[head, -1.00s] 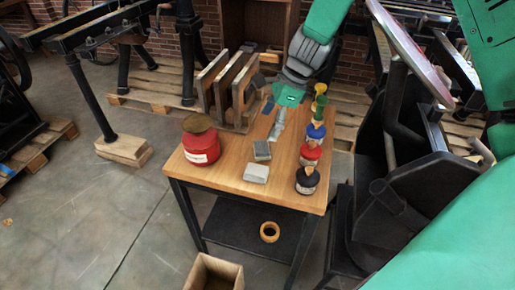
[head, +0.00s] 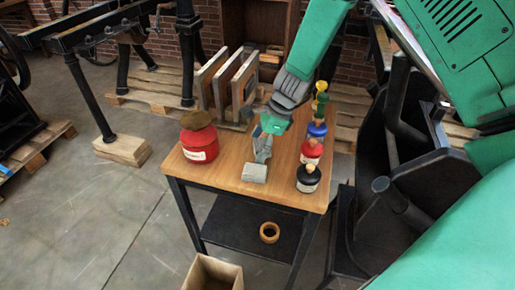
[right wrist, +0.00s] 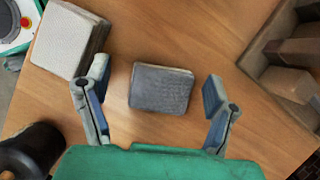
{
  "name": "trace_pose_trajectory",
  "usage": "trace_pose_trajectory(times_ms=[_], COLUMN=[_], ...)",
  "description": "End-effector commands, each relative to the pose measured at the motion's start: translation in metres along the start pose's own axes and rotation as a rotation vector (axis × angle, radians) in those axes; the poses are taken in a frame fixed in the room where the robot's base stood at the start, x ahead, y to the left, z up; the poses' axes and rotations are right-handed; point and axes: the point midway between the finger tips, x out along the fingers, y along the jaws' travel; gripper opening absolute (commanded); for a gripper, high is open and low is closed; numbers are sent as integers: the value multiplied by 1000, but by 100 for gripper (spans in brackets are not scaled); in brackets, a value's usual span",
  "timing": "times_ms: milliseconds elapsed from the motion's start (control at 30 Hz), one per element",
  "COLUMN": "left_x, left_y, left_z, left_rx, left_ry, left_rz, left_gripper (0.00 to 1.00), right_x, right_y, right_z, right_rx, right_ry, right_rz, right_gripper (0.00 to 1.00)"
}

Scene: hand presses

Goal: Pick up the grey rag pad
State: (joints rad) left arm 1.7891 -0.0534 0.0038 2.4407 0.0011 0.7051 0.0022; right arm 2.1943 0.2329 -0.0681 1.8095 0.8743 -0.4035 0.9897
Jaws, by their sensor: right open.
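In the right wrist view the dark grey pad (right wrist: 161,88) lies flat on the wooden table top, between the two spread fingers of my right gripper (right wrist: 156,96). Gaps show on both sides of the pad, and the fingers look apart from it. A paler, whitish-grey pad (right wrist: 70,39) lies near the left finger. In the head view my right gripper (head: 263,150) reaches down over the table and hides most or all of the dark pad. The paler pad (head: 255,173) shows just in front of the gripper. My left gripper is not in view.
A red tub (head: 199,144) with a brown top stands on the table's left. A row of several coloured ink pots, with a black pot (head: 308,179) at the front, lines the right side. Wooden frames (head: 225,85) stand at the back. Bare wood (head: 225,168) shows beside the paler pad.

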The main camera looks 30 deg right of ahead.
Motion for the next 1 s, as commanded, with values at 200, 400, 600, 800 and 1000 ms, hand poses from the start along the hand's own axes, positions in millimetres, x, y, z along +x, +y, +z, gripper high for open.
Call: trace_pose_trajectory(times_ms=[200, 400, 600, 800, 1000], left_x=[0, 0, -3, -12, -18], left_y=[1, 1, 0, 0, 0], left_z=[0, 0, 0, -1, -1], left_rx=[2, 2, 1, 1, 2], left_ry=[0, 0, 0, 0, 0], left_rz=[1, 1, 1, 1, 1], left_gripper=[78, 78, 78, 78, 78], right_x=[0, 1, -11, -49, -80], right_y=[-1, 1, 1, 0, -1], right_z=[-2, 2, 9, 21, 34], right_rx=[3, 2, 0, -1, 0], right_ry=[0, 8, 7, 3, 3], right_rz=[0, -2, -3, -4, -1], right_gripper=[30, 26, 26, 26, 26])
